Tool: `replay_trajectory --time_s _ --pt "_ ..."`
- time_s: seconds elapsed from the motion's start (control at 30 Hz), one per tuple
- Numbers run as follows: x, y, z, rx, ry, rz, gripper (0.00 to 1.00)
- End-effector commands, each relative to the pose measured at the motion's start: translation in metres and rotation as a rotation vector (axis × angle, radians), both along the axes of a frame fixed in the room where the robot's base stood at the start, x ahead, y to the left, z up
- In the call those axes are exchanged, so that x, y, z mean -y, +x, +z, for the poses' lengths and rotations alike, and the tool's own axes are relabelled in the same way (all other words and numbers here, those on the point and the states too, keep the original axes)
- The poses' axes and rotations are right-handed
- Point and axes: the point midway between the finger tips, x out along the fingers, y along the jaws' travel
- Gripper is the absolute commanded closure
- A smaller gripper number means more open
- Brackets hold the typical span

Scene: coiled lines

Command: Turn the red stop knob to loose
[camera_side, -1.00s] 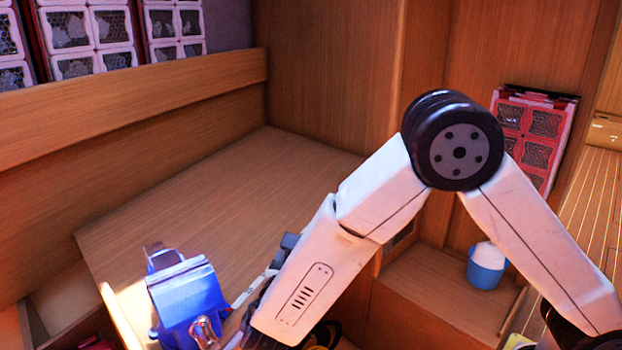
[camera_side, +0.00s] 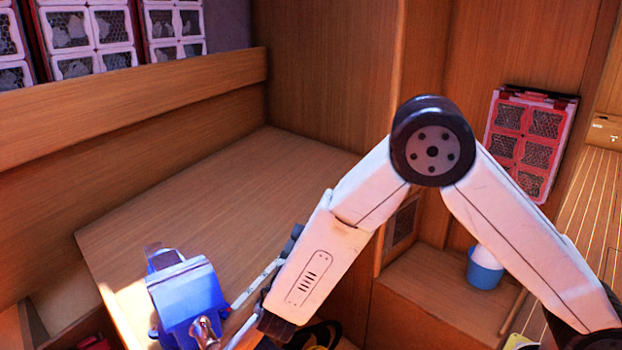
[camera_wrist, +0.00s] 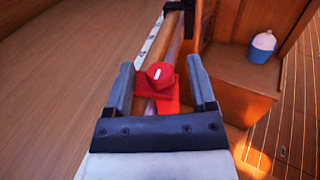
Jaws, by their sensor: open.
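The red stop knob (camera_wrist: 160,75) shows in the wrist view, with a short white mark on its top. It sits on a flat red base (camera_wrist: 165,103) at the wooden rail. My gripper (camera_wrist: 160,62) is open, with one dark finger on each side of the knob. Gaps show between the knob and both fingers. In the side view I cannot make out the knob. My gripper end there is low in the middle, partly hidden by my own arm. I cannot tell which setting the white mark stands for.
A blue vise (camera_side: 188,300) stands on the wooden bench (camera_side: 230,200), left of my gripper. A white marked strip (camera_side: 258,283) lies along the bench edge. A blue and white tub (camera_side: 485,268) sits on a lower ledge at right. The bench's middle is clear.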

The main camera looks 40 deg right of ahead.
Motion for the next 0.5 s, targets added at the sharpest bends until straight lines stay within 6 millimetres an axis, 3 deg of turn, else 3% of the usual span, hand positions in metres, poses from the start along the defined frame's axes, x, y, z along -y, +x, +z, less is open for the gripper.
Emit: replay_trajectory --time_s 0.2,0.5 --pt "0.018 0.012 0.0 -0.001 0.002 -0.002 0.28" --pt "0.023 0.015 0.0 -0.001 0.0 0.0 0.28"
